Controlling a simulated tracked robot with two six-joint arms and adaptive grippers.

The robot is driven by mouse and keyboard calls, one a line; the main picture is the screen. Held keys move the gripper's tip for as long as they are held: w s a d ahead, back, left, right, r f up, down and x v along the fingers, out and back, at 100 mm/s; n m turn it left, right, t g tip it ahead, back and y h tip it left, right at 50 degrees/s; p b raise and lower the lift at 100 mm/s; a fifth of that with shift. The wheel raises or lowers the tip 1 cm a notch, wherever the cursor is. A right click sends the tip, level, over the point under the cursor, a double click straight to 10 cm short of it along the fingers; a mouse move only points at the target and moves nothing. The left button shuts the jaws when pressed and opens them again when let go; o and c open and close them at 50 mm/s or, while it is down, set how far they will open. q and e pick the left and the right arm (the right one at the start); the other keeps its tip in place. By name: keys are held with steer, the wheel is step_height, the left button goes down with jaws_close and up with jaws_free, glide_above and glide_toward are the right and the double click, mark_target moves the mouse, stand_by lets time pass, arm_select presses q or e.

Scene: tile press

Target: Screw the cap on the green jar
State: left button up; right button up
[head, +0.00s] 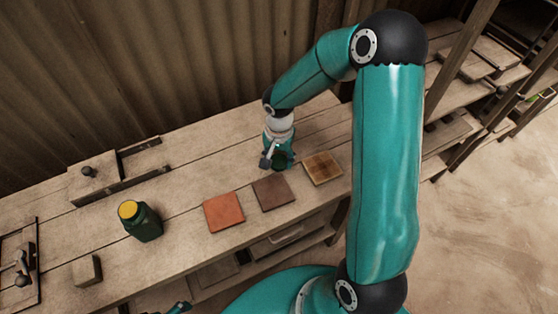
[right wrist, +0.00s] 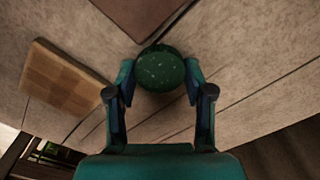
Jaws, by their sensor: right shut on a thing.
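The green jar (head: 146,226) stands upright on the bench at the left in the head view. Its round top (head: 128,209) shows yellow. My right gripper (head: 279,160) is low over the back of the bench, well to the right of the jar. It is shut on a round, dark green, speckled cap (right wrist: 160,70), which sits between both fingers in the right wrist view. I cannot tell whether the cap touches the bench. A small teal and dark part at the bottom edge of the head view looks like my left gripper (head: 180,307); its fingers are not clear.
A wooden fixture (head: 115,174) stands behind the jar. A small block (head: 87,270) and a framed tool (head: 20,265) are at left. Corrugated wall behind.

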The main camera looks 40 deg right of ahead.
mark_target(279, 161)
steer(key=shift+r, duration=0.1)
step_height(279, 161, up, 20)
steer(key=shift+b, duration=0.3)
stand_by(0.3)
